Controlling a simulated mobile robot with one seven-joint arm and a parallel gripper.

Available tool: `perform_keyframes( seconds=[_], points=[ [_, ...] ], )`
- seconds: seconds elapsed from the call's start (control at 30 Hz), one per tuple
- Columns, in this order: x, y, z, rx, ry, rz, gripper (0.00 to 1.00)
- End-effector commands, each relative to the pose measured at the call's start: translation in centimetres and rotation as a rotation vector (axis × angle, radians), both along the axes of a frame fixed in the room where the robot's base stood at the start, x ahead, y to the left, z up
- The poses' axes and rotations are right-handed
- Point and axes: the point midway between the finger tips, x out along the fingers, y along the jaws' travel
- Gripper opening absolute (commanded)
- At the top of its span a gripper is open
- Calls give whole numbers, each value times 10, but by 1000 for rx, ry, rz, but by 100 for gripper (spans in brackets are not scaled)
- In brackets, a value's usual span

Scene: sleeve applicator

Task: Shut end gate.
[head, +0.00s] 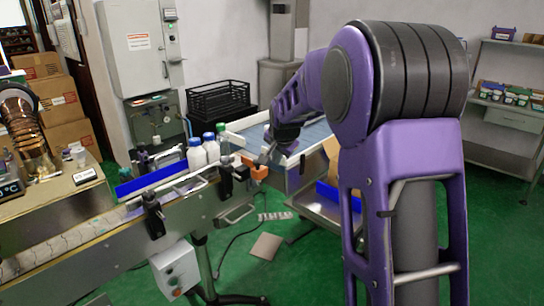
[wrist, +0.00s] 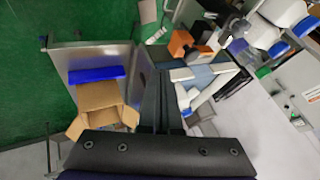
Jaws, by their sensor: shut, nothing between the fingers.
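An orange block (head: 257,169) sits at the right end of the bottle conveyor (head: 205,207); it appears to be part of the end gate. The block (wrist: 181,43) also shows in the wrist view, beyond my fingertips. I cannot tell how far the gate stands open. My gripper (head: 264,157) is just above and beside the block in the head view, and contact cannot be told. In the wrist view my gripper (wrist: 161,72) has its dark fingers together with nothing between them. Several white bottles with blue caps (head: 197,154) stand on the conveyor near its end.
A blue-topped roller table (head: 316,133) lies behind my gripper. A grey control box (head: 175,270) hangs below the conveyor. The green floor ahead is mostly clear.

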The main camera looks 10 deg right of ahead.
Motion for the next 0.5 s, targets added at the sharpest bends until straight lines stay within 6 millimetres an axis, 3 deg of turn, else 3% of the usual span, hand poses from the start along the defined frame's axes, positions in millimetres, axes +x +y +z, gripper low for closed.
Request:
perform_keyframes(
  seconds=[0.03,0.3,0.5],
  points=[
    [7,-1,-13,0,4,0,0],
    [42,-2,-59,1,4,0,0],
    [64,16,-54,0,0,2,0]
  ],
)
